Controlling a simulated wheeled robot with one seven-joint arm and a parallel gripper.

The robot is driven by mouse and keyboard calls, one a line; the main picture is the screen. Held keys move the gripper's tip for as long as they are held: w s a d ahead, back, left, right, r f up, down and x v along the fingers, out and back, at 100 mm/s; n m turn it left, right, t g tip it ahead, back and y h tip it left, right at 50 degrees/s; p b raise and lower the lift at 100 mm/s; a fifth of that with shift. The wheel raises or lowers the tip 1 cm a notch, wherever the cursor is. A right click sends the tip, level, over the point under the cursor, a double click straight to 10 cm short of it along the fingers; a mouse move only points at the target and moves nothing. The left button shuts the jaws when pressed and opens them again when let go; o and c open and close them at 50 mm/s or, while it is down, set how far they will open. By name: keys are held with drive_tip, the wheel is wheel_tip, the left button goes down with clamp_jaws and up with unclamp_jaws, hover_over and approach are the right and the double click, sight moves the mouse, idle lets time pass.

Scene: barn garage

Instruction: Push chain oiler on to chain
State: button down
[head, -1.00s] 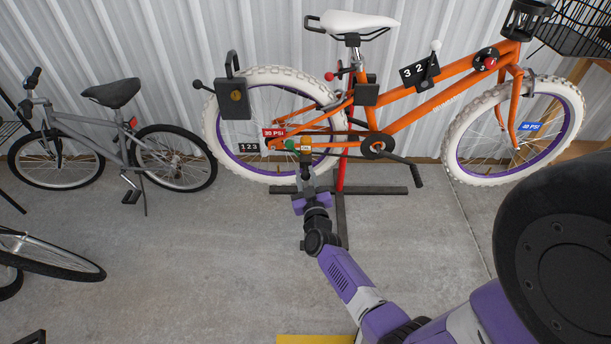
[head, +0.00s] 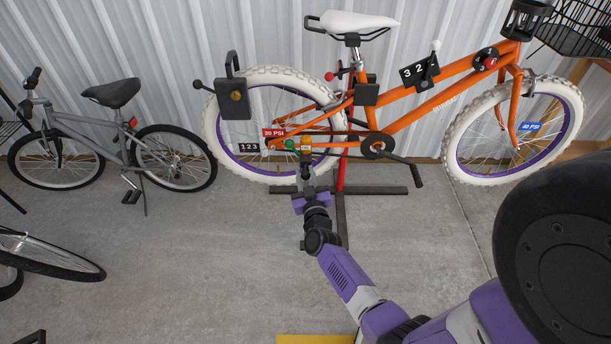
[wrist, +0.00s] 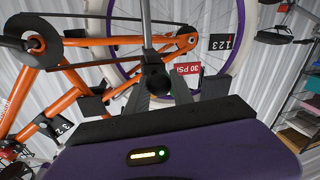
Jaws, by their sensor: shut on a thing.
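The orange bike's chain (head: 340,151) runs from the crank to the rear hub, low on the bike. In the wrist view my gripper (wrist: 155,86) is shut on a dark round knob or handle of the oiler (wrist: 153,77), with a grey rod rising past the chain (wrist: 105,41). Whether the oiler touches the chain cannot be told.
The orange bike (head: 440,85) hangs on a red stand (head: 341,178) with dark feet on the floor. A small green part (head: 290,144) and a red 30 PSI tag (head: 273,132) are close to the gripper. A grey bike (head: 110,140) stands left.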

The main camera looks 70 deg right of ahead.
sight(306, 163)
drive_tip(key=x, duration=0.2)
drive_tip(key=b+x, duration=0.1)
drive_tip(key=x, duration=0.1)
drive_tip(key=shift+s+d, duration=0.25)
drive_tip(key=shift+d, duration=0.1)
drive_tip(key=shift+w+d+r, duration=0.1)
drive_tip(key=shift+w+d, duration=0.05)
drive_tip(key=shift+d, duration=0.25)
drive_tip(key=c, duration=1.1)
unclamp_jaws()
drive_tip(key=shift+d, duration=0.1)
drive_tip(key=p+v, duration=0.2)
drive_tip(key=v, duration=0.5)
drive_tip(key=shift+s+a, duration=0.2)
drive_tip(key=shift+a, duration=0.15)
